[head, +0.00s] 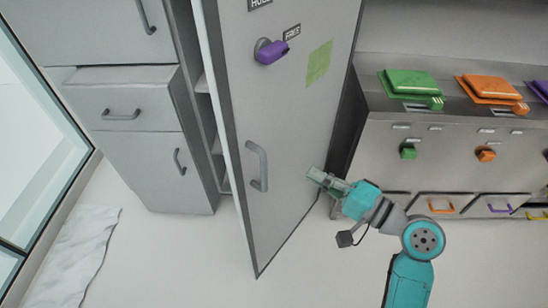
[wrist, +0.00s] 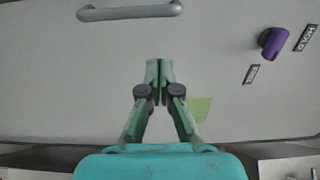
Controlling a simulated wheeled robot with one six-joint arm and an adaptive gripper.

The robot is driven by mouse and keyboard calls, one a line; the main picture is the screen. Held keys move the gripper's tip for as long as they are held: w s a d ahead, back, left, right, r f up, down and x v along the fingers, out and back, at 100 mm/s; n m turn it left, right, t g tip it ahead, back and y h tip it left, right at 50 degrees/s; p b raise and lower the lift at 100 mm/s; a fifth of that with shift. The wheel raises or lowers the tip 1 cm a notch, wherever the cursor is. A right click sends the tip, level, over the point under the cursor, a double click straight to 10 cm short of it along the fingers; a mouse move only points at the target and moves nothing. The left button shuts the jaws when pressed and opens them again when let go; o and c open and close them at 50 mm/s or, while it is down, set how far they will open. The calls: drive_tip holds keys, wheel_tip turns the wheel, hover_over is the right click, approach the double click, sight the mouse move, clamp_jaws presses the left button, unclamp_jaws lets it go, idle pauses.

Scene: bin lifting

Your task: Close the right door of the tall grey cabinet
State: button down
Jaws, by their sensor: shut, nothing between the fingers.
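The right door (head: 290,110) of the tall grey cabinet stands ajar, swung out toward me, with its free edge on the left. Dark shelving (head: 207,115) shows in the gap behind that edge. The door's outer face carries a grey bar handle (head: 256,165), which also shows at the top of the wrist view (wrist: 130,11). My gripper (head: 314,176) is shut and empty, to the right of the handle. In the wrist view its fingertips (wrist: 159,66) point at the door face. I cannot tell whether they touch it.
The door also bears a purple knob (head: 268,51) and a green note (head: 319,62). A grey drawer unit (head: 125,100) is at the left. A bin unit (head: 450,160) with green and orange lids stands at the right. A pale cloth or sheet (head: 70,250) lies on the floor.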

sight(257, 143)
drive_tip(key=x, duration=1.3)
drive_tip(key=shift+w+a+r, duration=0.1)
drive_tip(key=shift+w+a, duration=0.15)
drive_tip(key=shift+a, duration=0.15)
